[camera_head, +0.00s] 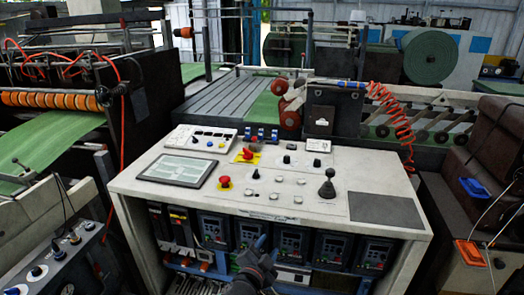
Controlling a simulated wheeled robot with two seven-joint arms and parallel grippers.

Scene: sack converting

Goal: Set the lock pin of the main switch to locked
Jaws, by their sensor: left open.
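A red knob on a yellow plate (246,155) sits on the white control console's top; it looks like the main switch. Its lock pin is too small to make out. A second red button with a yellow base (224,183) sits nearer the front edge and looks like an emergency stop. My left gripper (264,248) is dark with bluish fingertips. It is open and appears empty, in front of the console's lower drive units and below the top's front edge, apart from both red controls. My right gripper is not in view.
The console top (325,212) also bears a tablet-like screen (177,169), a black joystick (327,185), small knobs and a dark pad (385,210). Several drive units (330,250) fill the open front below. Machinery with green sheet (60,148) stands behind and left.

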